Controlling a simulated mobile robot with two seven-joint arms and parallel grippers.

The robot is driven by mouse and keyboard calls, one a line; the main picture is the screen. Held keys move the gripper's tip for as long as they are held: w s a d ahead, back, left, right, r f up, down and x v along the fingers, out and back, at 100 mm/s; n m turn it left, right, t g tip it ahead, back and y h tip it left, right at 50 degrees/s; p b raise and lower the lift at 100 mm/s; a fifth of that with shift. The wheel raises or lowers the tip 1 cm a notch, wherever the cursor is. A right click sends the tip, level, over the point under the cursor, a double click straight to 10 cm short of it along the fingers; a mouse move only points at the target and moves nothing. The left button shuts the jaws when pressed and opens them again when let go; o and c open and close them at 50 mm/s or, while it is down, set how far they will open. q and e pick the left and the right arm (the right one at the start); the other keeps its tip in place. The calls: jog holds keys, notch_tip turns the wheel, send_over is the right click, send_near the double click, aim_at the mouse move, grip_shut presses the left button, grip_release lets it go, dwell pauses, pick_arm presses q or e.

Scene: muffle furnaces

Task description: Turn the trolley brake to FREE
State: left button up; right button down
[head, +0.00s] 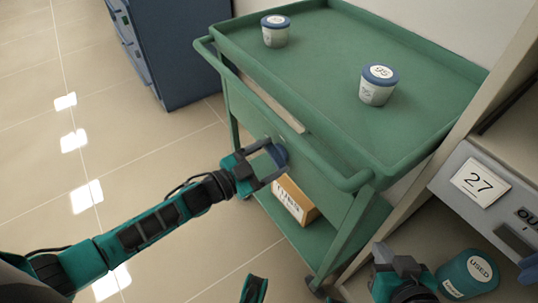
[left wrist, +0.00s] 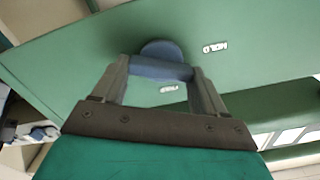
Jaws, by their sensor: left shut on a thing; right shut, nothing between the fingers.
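The green trolley (head: 240,100) stands in the middle of the head view, with a push bar along its near side. Its brake is a round blue knob with a bar grip (head: 278,154), on the trolley's side panel below the push bar. My left gripper (head: 273,165) is shut on the knob's bar. In the left wrist view the blue bar (left wrist: 160,68) lies crosswise between the two fingers. A HOLD label (left wrist: 215,47) is to the right of the knob, and a second small label (left wrist: 167,88), too small to read, shows between the fingers. My right gripper (head: 392,258) is low at the right, shut and empty.
Two white jars with blue lids (head: 276,31) (head: 379,85) stand on the trolley top. An orange box (head: 295,199) sits on the lower shelf. A teal USED container (head: 468,274) and a grey unit marked 27 (head: 478,184) are at the right. The floor at left is clear.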

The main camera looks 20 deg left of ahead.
pick_arm(q)
jog(key=m, duration=0.4)
jog(key=shift+s+d+f+m, duration=0.1)
jog(key=shift+m, duration=0.2)
jog(key=m, duration=0.4)
jog(key=shift+f, duration=0.15)
jog(key=m+b, duration=0.1)
jog(key=m, duration=0.2)
jog(key=shift+m, duration=0.3)
pick_arm(e)
jog(key=shift+a+f, duration=0.1)
jog(key=shift+f, duration=0.15)
pick_arm(q)
jog(key=shift+m, duration=0.4)
pick_arm(e)
jog(key=shift+w+r, duration=0.15)
pick_arm(q)
jog(key=o, duration=1.1)
jog(key=shift+c, duration=0.2)
pick_arm(e)
jog(key=shift+f, duration=0.2)
pick_arm(q)
jog(key=shift+s, duration=0.1)
